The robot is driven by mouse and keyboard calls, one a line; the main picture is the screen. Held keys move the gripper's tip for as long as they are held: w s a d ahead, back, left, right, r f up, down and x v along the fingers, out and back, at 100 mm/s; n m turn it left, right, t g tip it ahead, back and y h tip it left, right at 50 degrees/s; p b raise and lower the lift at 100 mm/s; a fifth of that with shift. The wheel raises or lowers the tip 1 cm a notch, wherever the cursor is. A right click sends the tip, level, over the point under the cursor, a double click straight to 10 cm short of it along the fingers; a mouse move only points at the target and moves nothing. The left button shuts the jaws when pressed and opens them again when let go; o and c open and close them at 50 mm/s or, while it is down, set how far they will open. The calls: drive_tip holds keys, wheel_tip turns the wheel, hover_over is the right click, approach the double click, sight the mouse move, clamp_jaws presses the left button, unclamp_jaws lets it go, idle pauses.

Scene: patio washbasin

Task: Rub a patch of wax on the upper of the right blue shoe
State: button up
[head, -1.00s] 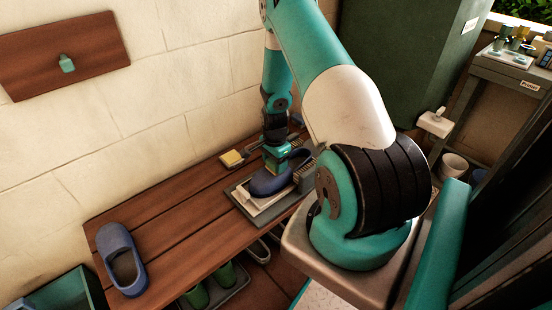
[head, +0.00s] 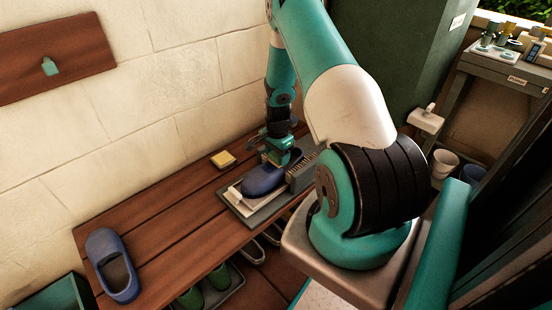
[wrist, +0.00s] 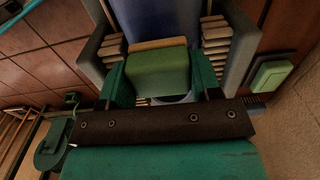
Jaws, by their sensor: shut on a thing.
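The right blue shoe (head: 262,181) lies in a grey tray (head: 242,211) on the wooden bench, its toe toward the lower left. My gripper (head: 278,160) is over the far side of its upper. In the wrist view my gripper (wrist: 160,84) is shut on a green block (wrist: 158,72) with a tan edge, held between its teal fingers. Part of the blue shoe (wrist: 172,20) shows beyond the block. Whether the block touches the upper is hidden. The left blue shoe (head: 114,266) lies apart at the bench's near left end.
Bristled walls (head: 301,177) stand close by the right shoe. A yellow pad (head: 222,159) lies on the bench behind the tray. Green shoes (head: 218,277) sit below the bench. The bench (head: 165,220) is clear between the blue shoes.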

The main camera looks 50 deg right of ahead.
wheel_tip(320, 180, up, 2)
drive_tip(key=shift+r+p, duration=0.15)
drive_tip(key=shift+p, duration=0.2)
drive_tip(key=shift+a+r+p, duration=0.15)
drive_tip(key=shift+r+p, duration=2.2)
drive_tip(key=shift+r, duration=0.45)
